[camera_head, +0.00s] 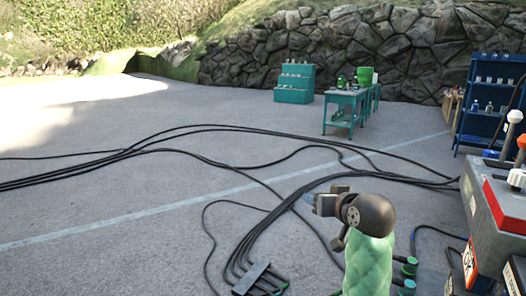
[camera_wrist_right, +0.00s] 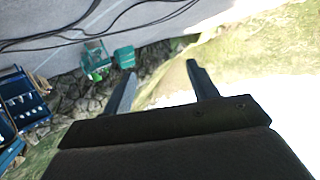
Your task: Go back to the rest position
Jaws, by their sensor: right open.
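My right arm rises from the bottom of the head view, with a green padded sleeve and a dark wrist. Its gripper (camera_head: 311,199) points left, above the pavement and the black cables. In the right wrist view the two dark fingers of the right gripper (camera_wrist_right: 162,80) stand apart with nothing between them, so it is open and empty. Behind the fingers are grass and the stone wall. My left gripper is in neither view.
Black cables (camera_head: 215,128) run across the pavement to a dark connector block (camera_head: 251,278). A grey and red machine (camera_head: 497,215) with levers stands close on the right. A blue shelf (camera_head: 490,108), a green workbench (camera_head: 343,100) and a teal cabinet (camera_head: 294,84) stand farther back. The left pavement is open.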

